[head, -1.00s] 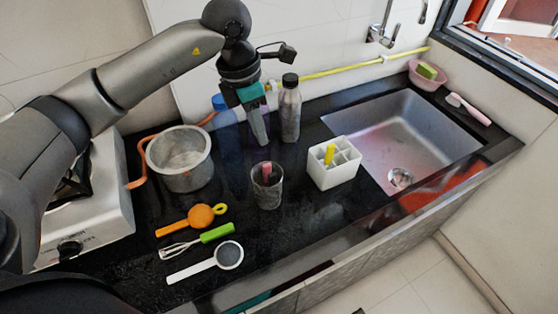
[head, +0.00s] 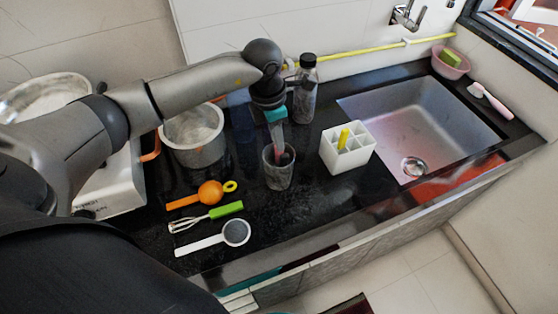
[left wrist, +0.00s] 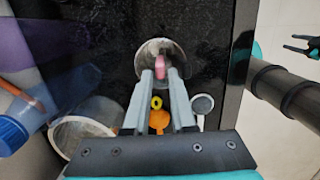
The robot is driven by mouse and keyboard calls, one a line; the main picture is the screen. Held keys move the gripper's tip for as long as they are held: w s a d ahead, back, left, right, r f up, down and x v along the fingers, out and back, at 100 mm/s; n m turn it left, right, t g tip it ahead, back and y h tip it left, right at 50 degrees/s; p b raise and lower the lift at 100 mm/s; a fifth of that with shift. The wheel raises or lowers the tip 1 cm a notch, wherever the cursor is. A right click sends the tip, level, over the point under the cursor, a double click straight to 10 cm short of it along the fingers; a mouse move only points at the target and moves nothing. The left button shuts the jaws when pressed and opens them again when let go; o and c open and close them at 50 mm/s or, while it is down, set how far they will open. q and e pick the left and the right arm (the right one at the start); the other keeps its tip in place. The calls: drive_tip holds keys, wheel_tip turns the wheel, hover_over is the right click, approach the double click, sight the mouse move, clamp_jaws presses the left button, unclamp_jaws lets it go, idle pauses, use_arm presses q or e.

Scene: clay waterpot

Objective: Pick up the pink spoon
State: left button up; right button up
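The pink spoon stands in a clear glass cup (head: 279,180) on the black counter. Only a small pink part of it shows beside my fingers in the head view. In the left wrist view the pink spoon (left wrist: 160,66) shows between my fingertips, inside the round cup (left wrist: 148,57). My left gripper (head: 278,150) points down at the cup's mouth, its fingertips around the spoon's top. Its fingers (left wrist: 160,76) look apart, with a gap visible between them. My right gripper (left wrist: 291,43) shows at the right of the left wrist view, away from the counter, with its fingers apart.
A metal pot (head: 195,140) stands left of the cup, and a bottle (head: 305,95) behind it. A white divided holder (head: 347,155) and the sink (head: 420,115) are to the right. An orange spoon (head: 209,194), a green-handled whisk (head: 225,210) and a white strainer (head: 236,233) lie in front.

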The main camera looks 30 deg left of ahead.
use_arm(q)
drive_tip(key=f, duration=0.3)
drive_tip(key=shift+w+d+f, duration=0.15)
drive_tip(key=shift+w+f, duration=0.05)
drive_tip(key=shift+f, duration=0.15)
clamp_jaws()
idle(1.1)
